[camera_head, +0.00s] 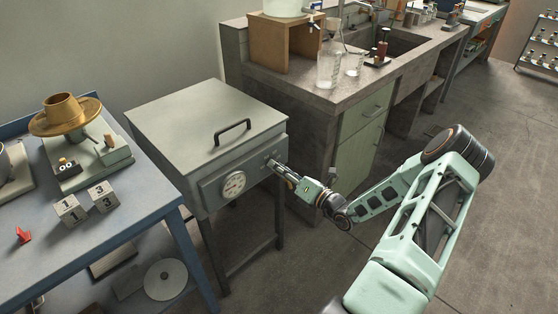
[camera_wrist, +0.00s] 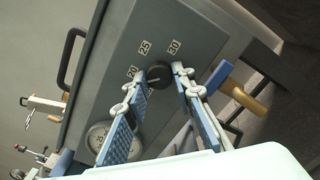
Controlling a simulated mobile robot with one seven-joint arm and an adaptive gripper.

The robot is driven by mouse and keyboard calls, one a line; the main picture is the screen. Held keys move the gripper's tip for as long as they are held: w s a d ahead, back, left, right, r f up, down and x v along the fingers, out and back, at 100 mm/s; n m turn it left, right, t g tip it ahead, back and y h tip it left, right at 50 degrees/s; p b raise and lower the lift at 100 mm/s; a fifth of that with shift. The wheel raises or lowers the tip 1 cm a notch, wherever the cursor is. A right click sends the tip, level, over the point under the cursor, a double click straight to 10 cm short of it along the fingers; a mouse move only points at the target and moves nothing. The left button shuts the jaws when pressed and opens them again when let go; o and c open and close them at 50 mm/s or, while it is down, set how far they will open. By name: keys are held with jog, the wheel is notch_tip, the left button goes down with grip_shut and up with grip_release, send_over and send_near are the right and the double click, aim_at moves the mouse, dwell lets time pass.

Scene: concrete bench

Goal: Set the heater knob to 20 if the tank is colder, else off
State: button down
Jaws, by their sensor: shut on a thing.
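The tank (camera_head: 210,135) is a grey metal box on legs with a black lid handle (camera_head: 232,132). A round white dial gauge (camera_head: 234,184) is on its front; it also shows in the wrist view (camera_wrist: 105,140), but its reading is too small to tell. The black heater knob (camera_wrist: 158,75) is on the same front panel, with labels 20, 25 and 30 around it. A light mark on the knob is on its left side, toward the 20 label (camera_wrist: 132,71). My gripper (camera_head: 274,165) is shut on the knob, one finger on each side, and hides it in the head view.
A blue table (camera_head: 140,205) on the left bears a scale with a brass pan (camera_head: 65,115), number blocks (camera_head: 88,204) and a red piece (camera_head: 23,234). A concrete bench (camera_head: 345,92) with glassware stands behind the tank. Open floor lies at the right.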

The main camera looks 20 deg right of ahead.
jog(key=shift+m+p, duration=0.8)
jog(key=shift+m, duration=0.4)
jog(key=shift+f, duration=0.1)
jog(key=c, duration=1.6)
grip_release()
jog(key=v, duration=1.2)
jog(key=shift+a, duration=0.1)
